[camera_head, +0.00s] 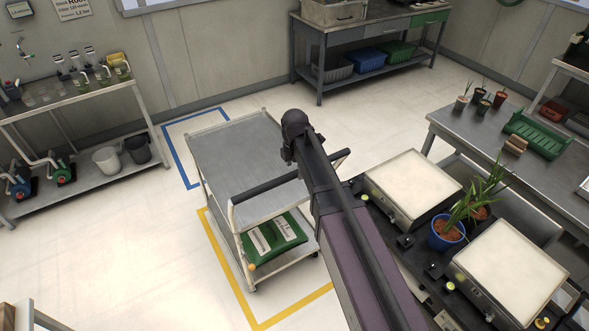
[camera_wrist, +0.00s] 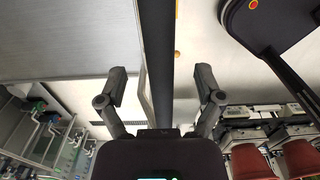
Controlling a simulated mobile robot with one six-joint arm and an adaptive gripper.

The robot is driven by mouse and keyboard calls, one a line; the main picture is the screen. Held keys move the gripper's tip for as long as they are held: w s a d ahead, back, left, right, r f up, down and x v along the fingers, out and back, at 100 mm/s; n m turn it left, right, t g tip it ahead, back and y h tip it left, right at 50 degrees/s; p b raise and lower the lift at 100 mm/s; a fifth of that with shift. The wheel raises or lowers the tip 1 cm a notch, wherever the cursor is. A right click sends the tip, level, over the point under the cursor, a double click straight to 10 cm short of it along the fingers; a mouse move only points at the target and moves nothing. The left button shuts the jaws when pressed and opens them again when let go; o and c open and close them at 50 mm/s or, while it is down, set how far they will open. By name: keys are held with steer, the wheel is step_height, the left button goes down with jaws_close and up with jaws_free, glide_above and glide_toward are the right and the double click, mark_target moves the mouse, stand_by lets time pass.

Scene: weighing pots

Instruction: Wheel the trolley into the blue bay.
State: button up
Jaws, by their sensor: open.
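The trolley (camera_head: 235,150) has a grey metal top, a dark push handle (camera_head: 255,188) along its near side and a lower shelf. It appears to stand within the yellow floor outline (camera_head: 228,265). The blue bay (camera_head: 177,155) is a blue outline on the floor behind the trolley, partly hidden by it. In the wrist view my gripper (camera_wrist: 161,72) is open, with the dark handle bar (camera_wrist: 156,40) running between its two fingers. I cannot tell whether the fingers reach down around the bar. The arm hides the gripper in the head view.
Green bags (camera_head: 272,238) lie on the trolley's lower shelf. A pump rack (camera_head: 70,100) stands left of the blue bay, and a workbench (camera_head: 375,30) stands at the back. A bench with plants (camera_head: 475,130) is on the right. The floor around the blue outline looks clear.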

steer(key=shift+f+b, duration=0.95)
steer(key=shift+f, duration=0.35)
jaws_close()
